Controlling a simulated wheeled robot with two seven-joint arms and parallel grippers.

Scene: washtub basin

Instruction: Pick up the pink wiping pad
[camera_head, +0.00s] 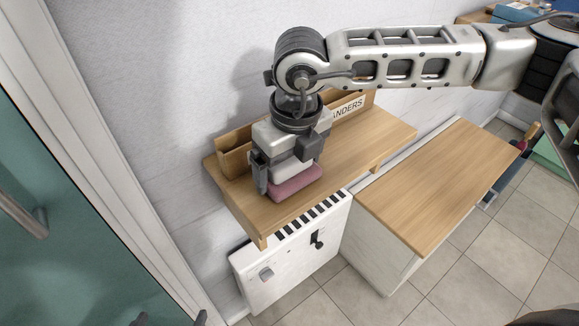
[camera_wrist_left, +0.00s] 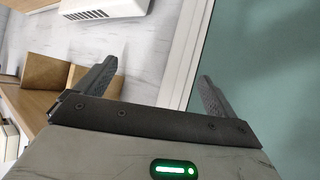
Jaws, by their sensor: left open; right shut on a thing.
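The pink wiping pad (camera_head: 295,186) is on the wooden shelf in the head view, near its front edge, with a pale upper part above the pink. My right gripper (camera_head: 289,172) comes down from above and is shut on the pad, hiding part of it. I cannot tell whether the pad is touching the shelf or just above it. My left gripper (camera_head: 170,319) shows only as dark fingertips at the bottom edge of the head view. In the left wrist view (camera_wrist_left: 155,84) it is open, with nothing between its fingers.
The wooden shelf (camera_head: 368,143) carries a wooden holder (camera_head: 235,158) with a sign (camera_head: 347,108) reading "ANDERS". A white panel unit (camera_head: 290,262) is below it. A wood-topped cabinet (camera_head: 440,185) stands to the right. A teal door (camera_head: 60,210) is at left.

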